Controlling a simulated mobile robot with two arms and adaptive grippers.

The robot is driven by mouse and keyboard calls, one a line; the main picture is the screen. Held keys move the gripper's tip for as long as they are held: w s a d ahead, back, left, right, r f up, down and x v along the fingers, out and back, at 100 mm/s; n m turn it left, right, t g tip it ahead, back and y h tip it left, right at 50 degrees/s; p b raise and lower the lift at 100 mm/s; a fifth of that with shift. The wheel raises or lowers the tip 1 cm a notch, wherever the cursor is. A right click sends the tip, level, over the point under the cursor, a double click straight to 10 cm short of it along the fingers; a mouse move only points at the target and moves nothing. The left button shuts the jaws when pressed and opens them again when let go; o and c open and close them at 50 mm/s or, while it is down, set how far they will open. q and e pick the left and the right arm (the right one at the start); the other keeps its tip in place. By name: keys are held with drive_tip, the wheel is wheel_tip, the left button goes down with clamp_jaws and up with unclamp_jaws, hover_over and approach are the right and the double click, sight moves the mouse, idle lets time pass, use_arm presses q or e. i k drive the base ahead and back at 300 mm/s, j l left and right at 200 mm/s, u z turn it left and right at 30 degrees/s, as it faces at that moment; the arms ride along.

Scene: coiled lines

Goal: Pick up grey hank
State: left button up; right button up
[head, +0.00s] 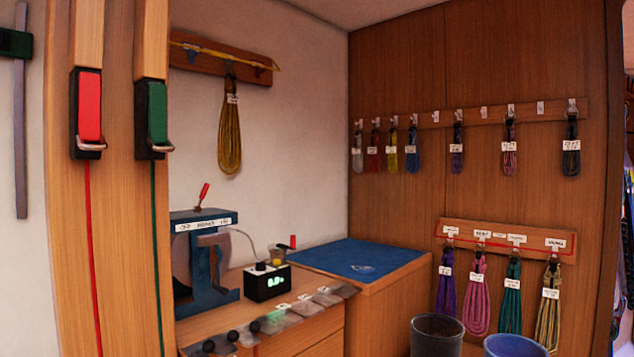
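A small pale grey hank (357,152) hangs from a hook at the left end of the upper wooden rail (480,113) on the brown panelled wall. A white tag is on it. A dark hank (571,150) with a white tag hangs at the right end of the same rail; its exact colour is hard to tell. Neither of my grippers shows in the head view.
Red (374,155), yellow (392,160) and blue (412,158) hanks hang beside the grey one. A blue-topped counter (350,257) stands below. A lower rail (505,240) holds several hanks above two bins, one dark (437,338), one blue (513,347).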

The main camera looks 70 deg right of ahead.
sight(572, 144)
drive_tip(key=z, duration=3.35)
